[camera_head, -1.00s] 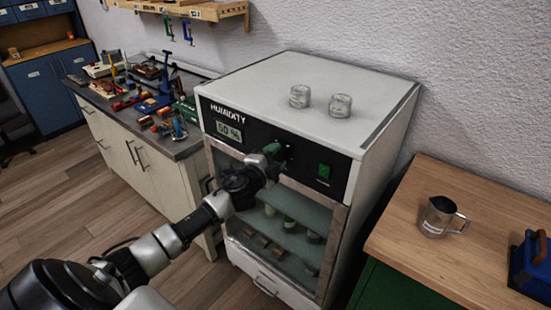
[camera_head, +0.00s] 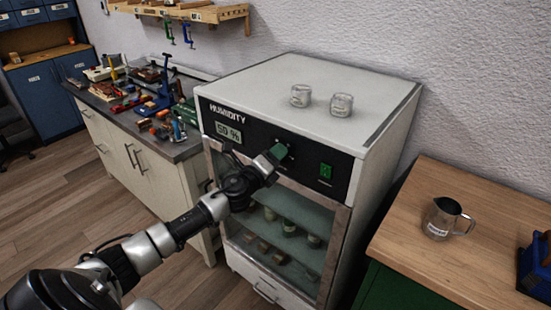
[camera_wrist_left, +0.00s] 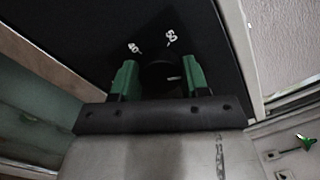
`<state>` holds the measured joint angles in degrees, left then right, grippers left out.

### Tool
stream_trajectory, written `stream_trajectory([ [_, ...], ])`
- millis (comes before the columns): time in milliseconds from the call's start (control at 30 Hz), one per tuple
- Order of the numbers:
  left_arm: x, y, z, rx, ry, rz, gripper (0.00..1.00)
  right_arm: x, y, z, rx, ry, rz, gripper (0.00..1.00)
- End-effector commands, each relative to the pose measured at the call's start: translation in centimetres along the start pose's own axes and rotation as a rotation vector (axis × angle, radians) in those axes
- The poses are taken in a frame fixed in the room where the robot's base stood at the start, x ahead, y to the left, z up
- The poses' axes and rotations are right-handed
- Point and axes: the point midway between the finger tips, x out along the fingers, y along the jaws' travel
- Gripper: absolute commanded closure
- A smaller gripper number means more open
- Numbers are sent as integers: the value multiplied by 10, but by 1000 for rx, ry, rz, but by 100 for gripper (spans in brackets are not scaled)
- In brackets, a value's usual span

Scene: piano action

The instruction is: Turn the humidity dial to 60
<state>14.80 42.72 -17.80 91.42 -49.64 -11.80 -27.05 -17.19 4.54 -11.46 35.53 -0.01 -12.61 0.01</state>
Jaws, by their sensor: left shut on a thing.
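The humidity cabinet (camera_head: 300,90) is a pale box with a black front panel. Its display (camera_head: 229,132) appears to read 50 %, though the digits are small. My left gripper (camera_head: 279,150) is at the panel, right of the display. In the left wrist view, its green fingers (camera_wrist_left: 157,80) stand either side of the dark round humidity dial (camera_wrist_left: 158,76) and are shut on it. A short white mark shows on the dial's right part. Two white numbers are printed beyond it; they are tilted and hard to read, the right one like 50. My right gripper is not in view.
A green switch (camera_head: 326,172) sits right of the dial. Below is a glass door (camera_head: 290,212) with jars behind it. Two glass jars (camera_head: 301,95) stand on the cabinet top. A metal pitcher (camera_head: 437,222) stands on the wooden bench at right. A tool-covered counter is at left.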

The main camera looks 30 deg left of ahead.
Motion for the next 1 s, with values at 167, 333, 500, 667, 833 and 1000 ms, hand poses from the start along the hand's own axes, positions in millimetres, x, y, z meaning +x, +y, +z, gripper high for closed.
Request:
stream_trajectory([
  [167, 0, 1, 0, 82, 5, -6, 78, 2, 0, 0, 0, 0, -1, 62],
  [333, 0, 0, -1, 123, 8, -8, 78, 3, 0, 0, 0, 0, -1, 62],
  [500, 0, 0, -1, 138, 9, -10, 78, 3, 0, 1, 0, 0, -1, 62],
  [667, 0, 0, -1, 140, 9, -10, 78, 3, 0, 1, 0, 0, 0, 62],
  [833, 0, 0, -1, 139, 9, -10, 78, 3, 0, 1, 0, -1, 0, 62],
  [1000, 0, 0, -1, 138, 9, -10, 30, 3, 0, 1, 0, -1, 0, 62],
])
